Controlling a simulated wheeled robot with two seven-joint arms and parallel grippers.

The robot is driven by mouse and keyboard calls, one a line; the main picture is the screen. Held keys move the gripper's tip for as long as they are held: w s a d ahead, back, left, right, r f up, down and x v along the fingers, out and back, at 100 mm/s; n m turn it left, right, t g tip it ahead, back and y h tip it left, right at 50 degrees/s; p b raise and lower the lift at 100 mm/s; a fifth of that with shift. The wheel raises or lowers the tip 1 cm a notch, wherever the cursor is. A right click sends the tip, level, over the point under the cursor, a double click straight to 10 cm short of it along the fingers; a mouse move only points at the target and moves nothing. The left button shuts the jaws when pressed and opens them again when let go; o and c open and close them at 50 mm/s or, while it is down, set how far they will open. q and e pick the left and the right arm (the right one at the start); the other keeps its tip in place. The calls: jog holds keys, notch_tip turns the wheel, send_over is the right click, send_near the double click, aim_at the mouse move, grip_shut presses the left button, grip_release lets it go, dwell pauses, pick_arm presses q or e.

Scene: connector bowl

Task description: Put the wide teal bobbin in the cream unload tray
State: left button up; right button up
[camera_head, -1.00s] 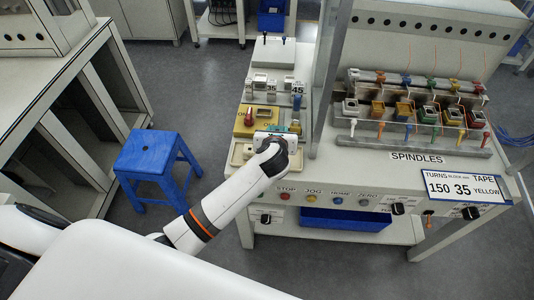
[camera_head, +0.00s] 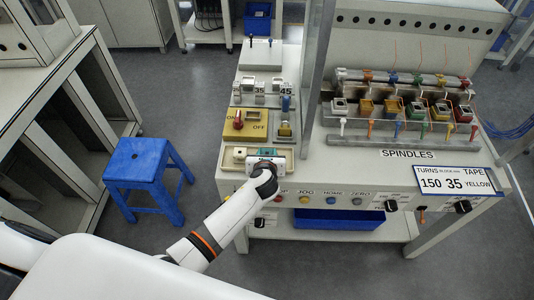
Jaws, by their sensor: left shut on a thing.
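The teal bobbin (camera_head: 267,151) shows as a small teal patch at the far side of my left gripper (camera_head: 265,160), which is shut on it. The cream unload tray (camera_head: 228,159) lies at the front left of the machine top. The gripper and bobbin are over or in the right part of this tray; I cannot tell whether the bobbin touches it. The gripper body and wrist hide the fingertips and most of the bobbin. My right gripper is not in view.
A yellow switch panel (camera_head: 245,124) with a red knob lies just behind the tray. A grey upright post (camera_head: 317,75) and the row of coloured spindle blocks (camera_head: 393,107) stand to the right. A blue stool (camera_head: 147,175) stands on the floor at left.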

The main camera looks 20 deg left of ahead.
pick_arm(q)
jog(key=o, duration=1)
jog(key=shift+f, duration=0.1)
jog(key=v, duration=1.2)
jog(key=shift+p, duration=0.4)
